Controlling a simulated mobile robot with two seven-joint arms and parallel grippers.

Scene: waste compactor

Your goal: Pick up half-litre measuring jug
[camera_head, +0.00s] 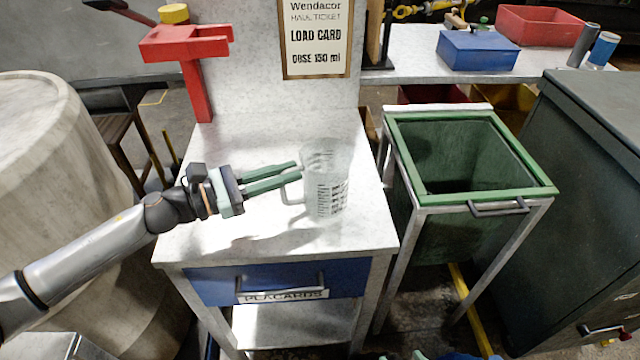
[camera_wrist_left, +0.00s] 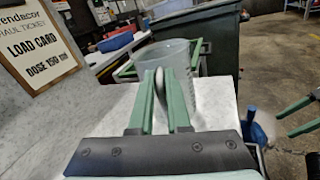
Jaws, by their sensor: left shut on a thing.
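The half-litre measuring jug (camera_head: 326,182) is clear with dark printed marks. It stands upright on the light worktop (camera_head: 220,235), near its right side. Its handle points left. My left gripper (camera_head: 294,170) comes in from the left with its green fingers at the handle. In the left wrist view the jug (camera_wrist_left: 186,58) is straight ahead, and the fingers (camera_wrist_left: 163,80) are closed on its handle between them. Whether the jug's base touches the worktop is hard to tell. At the right edge of the left wrist view, green fingers (camera_wrist_left: 297,116) of my right gripper show apart.
A green bin (camera_head: 470,195) in a metal frame stands right of the worktop. A red stand (camera_head: 195,70) is at the back left, and a load card (camera_head: 316,35) hangs behind. A blue drawer (camera_head: 280,282) is below. The worktop's front left is clear.

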